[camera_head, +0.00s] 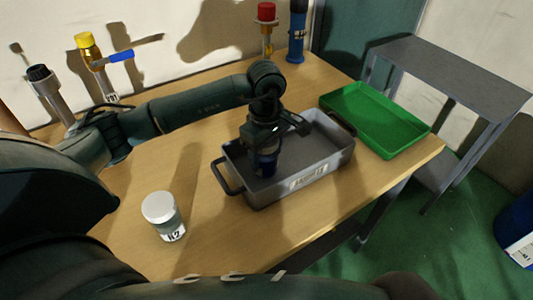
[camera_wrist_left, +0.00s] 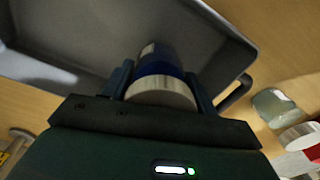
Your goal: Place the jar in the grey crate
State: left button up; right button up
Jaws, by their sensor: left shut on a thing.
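My left gripper (camera_head: 263,148) points down inside the grey crate (camera_head: 318,180) and is shut on a jar (camera_head: 264,165) with a blue band. In the left wrist view this jar (camera_wrist_left: 163,72) sits between the fingers, its pale round end toward the camera and its blue band below that. The crate wall and floor (camera_wrist_left: 75,40) lie beyond it. I cannot tell whether the jar's bottom touches the crate floor. A second jar (camera_head: 164,215), with a grey-white lid and a label, stands upright on the table left of the crate. My right gripper is not in view.
A green tray (camera_head: 372,118) lies right of the crate at the table's edge. A grey shelf unit (camera_head: 450,75) stands beyond it. Valve pipes with yellow (camera_head: 85,40) and red (camera_head: 267,12) tops and a blue cylinder (camera_head: 297,30) stand along the back.

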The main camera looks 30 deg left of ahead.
pick_arm(q)
jog(key=shift+f, duration=0.5)
jog(key=shift+f, duration=0.2)
jog(key=o, duration=1.3)
jog(key=shift+c, duration=0.2)
notch_tip(320, 180, up, 12)
jog(key=shift+r+b, duration=0.2)
jog(key=shift+b, duration=0.5)
